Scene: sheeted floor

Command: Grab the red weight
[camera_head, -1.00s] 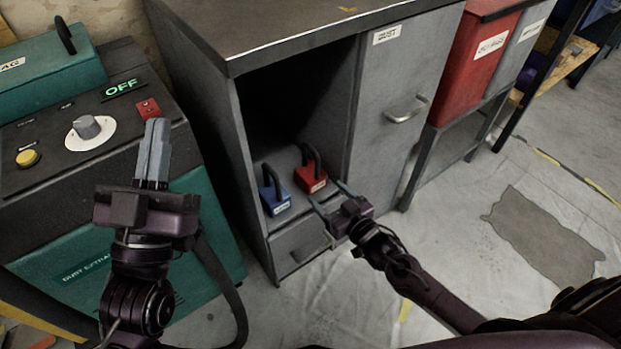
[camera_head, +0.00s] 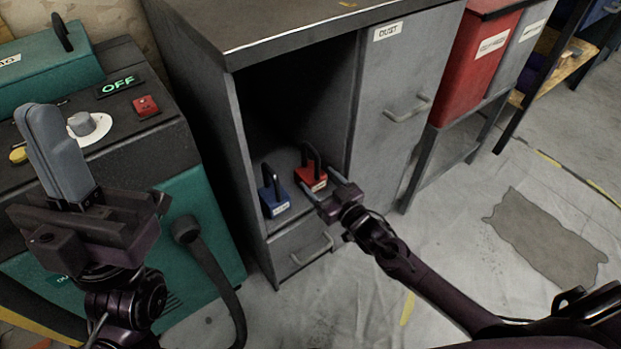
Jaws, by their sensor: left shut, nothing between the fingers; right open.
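The red weight (camera_head: 311,178) has a dark loop handle and a small label. It sits on the shelf inside the open compartment of the grey cabinet (camera_head: 236,150). A blue weight (camera_head: 274,196) with a similar handle stands to its left. My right gripper (camera_head: 321,183) is open at the front of the compartment, its fingers pointing in around or just before the red weight. I cannot tell whether they touch it. My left gripper (camera_head: 52,150) is shut and empty, raised in front of the teal machine on the left.
The teal machine (camera_head: 185,215) with a knob and an OFF display stands left of the cabinet. A dark hose (camera_head: 215,270) hangs between them. A drawer (camera_head: 300,250) is below the shelf and a closed door (camera_head: 400,110) is to the right.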

